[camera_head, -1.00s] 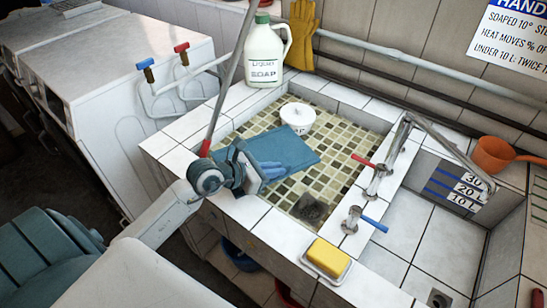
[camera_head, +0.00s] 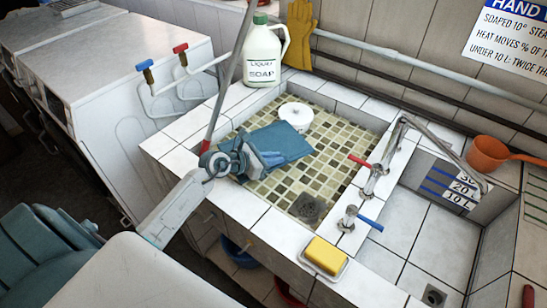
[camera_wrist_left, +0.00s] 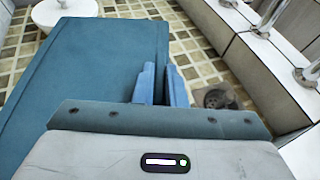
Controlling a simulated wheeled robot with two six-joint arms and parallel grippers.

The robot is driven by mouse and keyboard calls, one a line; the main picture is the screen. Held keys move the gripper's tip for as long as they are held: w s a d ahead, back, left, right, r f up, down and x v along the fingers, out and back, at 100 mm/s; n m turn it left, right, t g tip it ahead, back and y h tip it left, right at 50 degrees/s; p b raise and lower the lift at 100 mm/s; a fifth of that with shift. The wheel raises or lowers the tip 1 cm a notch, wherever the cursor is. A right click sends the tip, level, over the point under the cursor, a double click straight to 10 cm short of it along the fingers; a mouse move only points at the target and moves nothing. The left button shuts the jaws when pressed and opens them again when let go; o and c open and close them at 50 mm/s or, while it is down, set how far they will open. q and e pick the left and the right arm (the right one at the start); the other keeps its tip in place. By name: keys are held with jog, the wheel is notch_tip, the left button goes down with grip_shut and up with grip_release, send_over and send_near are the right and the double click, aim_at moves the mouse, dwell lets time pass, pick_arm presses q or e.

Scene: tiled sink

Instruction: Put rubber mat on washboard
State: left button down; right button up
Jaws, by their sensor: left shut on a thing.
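The flat blue rubber mat (camera_head: 278,142) is over the left part of the mosaic-tiled basin. It also fills the left of the left wrist view (camera_wrist_left: 85,70). My left gripper (camera_head: 268,160) is shut on its near right edge; one blue finger lies over the mat and the other beyond its edge, as the left wrist view (camera_wrist_left: 164,85) shows. I cannot tell whether the mat touches the basin floor. I cannot make out a washboard in either view. My right gripper is not in view.
A white round item (camera_head: 296,115) stands behind the mat. The drain (camera_head: 308,208), taps (camera_head: 373,180), yellow soap (camera_head: 325,255) and soap jug (camera_head: 263,55) are around the basin. A grey pole (camera_head: 232,75) leans at its left edge. The basin's right part is clear.

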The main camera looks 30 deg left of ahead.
pick_arm(q)
jog(key=shift+f+b, duration=0.5)
jog(key=shift+f, duration=0.05)
jog(key=c, duration=1.5)
grip_release()
jog(key=shift+r+p, duration=0.45)
jog(key=shift+r, duration=0.05)
jog(key=shift+s+a+r, duration=0.1)
jog(key=shift+s+r, duration=0.05)
jog(key=shift+r, duration=0.1)
notch_tip(320, 180, up, 4)
send_over(241, 179)
jog(key=shift+r+b, duration=0.15)
jog(key=shift+b, duration=0.25)
